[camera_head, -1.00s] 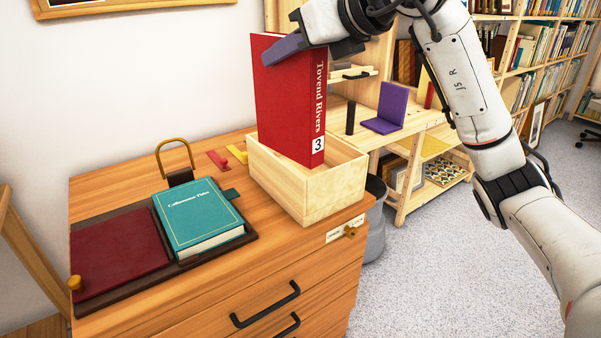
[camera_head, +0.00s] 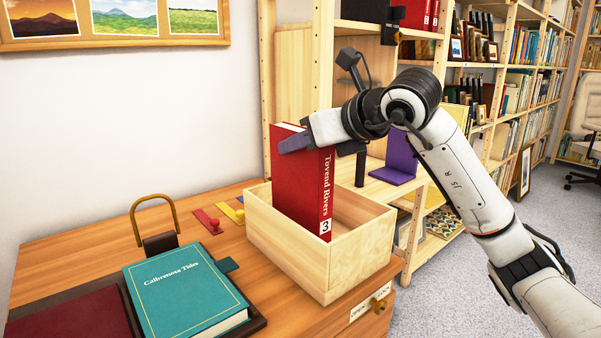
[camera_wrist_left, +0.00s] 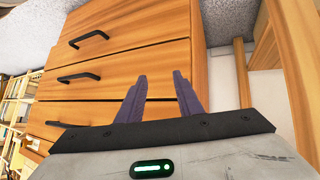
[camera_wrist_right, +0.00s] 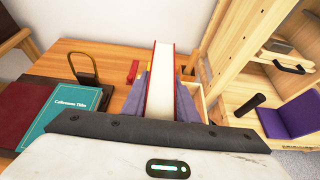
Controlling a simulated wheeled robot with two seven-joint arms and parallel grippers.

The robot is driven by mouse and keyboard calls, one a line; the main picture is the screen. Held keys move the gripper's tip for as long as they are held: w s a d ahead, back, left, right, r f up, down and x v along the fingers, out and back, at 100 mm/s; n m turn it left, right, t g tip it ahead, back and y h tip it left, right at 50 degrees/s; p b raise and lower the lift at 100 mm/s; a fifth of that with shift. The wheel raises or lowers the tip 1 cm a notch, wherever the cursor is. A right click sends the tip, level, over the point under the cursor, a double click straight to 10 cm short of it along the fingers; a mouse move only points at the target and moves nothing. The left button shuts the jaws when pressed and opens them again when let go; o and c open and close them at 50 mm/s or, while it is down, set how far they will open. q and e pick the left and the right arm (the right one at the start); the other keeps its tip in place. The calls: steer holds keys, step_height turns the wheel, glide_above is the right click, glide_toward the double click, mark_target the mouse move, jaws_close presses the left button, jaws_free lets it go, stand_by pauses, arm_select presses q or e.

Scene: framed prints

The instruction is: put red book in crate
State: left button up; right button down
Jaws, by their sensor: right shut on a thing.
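The red book (camera_head: 302,190), with "Tovend Rivers" and a 3 on its spine, stands upright with its lower part inside the left end of the wooden crate (camera_head: 350,268). The crate sits on top of the wooden cabinet. My right gripper (camera_head: 293,145) is shut on the upper part of the red book. In the right wrist view the book (camera_wrist_right: 160,85) is between the two purple fingers (camera_wrist_right: 160,98). The book's bottom edge is hidden by the crate wall. My left gripper (camera_wrist_left: 162,95) is open and empty in front of the cabinet drawers (camera_wrist_left: 130,65).
A teal book (camera_head: 184,290) lies on a dark tray left of the crate. A brass-handled object (camera_head: 155,225) and red and yellow pieces (camera_head: 209,222) are behind it. A shelf unit with a purple bookend (camera_head: 398,165) stands right of the cabinet. The crate's right part is empty.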

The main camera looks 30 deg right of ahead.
mark_target(328, 152)
steer(key=shift+f+b, duration=0.6)
steer(key=shift+f, duration=1)
steer(key=shift+f, duration=0.2)
steer(key=c, duration=1.4)
jaws_free()
steer(key=shift+r, duration=0.15)
steer(key=v, duration=1)
steer(key=shift+s+d, duration=0.1)
steer(key=shift+s, duration=0.25)
steer(key=shift+s+r, duration=0.3)
steer(key=shift+s, duration=0.25)
